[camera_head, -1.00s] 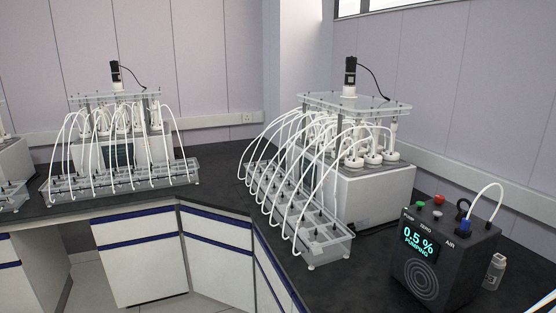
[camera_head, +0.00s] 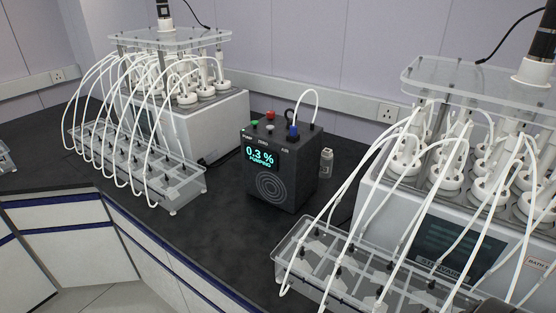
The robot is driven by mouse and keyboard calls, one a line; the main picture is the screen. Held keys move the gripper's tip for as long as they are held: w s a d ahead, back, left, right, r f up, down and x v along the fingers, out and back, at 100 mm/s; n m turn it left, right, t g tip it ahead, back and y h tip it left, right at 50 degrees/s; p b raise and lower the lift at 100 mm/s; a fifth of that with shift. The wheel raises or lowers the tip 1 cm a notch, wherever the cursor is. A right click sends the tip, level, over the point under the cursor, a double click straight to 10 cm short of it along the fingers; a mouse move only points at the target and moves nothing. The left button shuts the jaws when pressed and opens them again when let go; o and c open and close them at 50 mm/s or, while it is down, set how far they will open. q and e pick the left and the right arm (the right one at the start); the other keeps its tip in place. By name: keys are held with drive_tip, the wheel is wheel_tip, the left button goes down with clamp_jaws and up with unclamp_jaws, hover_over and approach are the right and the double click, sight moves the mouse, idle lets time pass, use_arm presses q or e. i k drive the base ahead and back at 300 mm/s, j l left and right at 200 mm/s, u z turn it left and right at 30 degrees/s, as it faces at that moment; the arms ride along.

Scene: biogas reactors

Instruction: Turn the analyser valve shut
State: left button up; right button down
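The analyser (camera_head: 283,168) is a black box on the dark bench, between two reactor units. Its screen (camera_head: 261,155) reads 0.3 % with PUMPING below it. On its top are a green button, a red button, a pale button and a blue valve knob (camera_head: 293,132) near the label AIR. A white tube (camera_head: 304,95) arches up from beside the blue knob. Whether the valve is open or shut I cannot tell from its small knob.
A reactor unit (camera_head: 208,118) with a clear tube rack (camera_head: 158,186) stands left of the analyser. Another reactor unit (camera_head: 396,215) with its rack (camera_head: 300,270) stands close on the right. A small bottle (camera_head: 326,162) stands beside the analyser. Bare bench (camera_head: 225,225) lies in front.

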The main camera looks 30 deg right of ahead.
sight(270, 115)
drive_tip(key=i+j, duration=0.3)
drive_tip(key=i+j+z, duration=0.2)
drive_tip(key=z, duration=0.15)
drive_tip(key=i+j+z, duration=0.2)
drive_tip(key=z, duration=0.2)
drive_tip(key=i+j+z, duration=0.1)
drive_tip(key=j+z, duration=0.25)
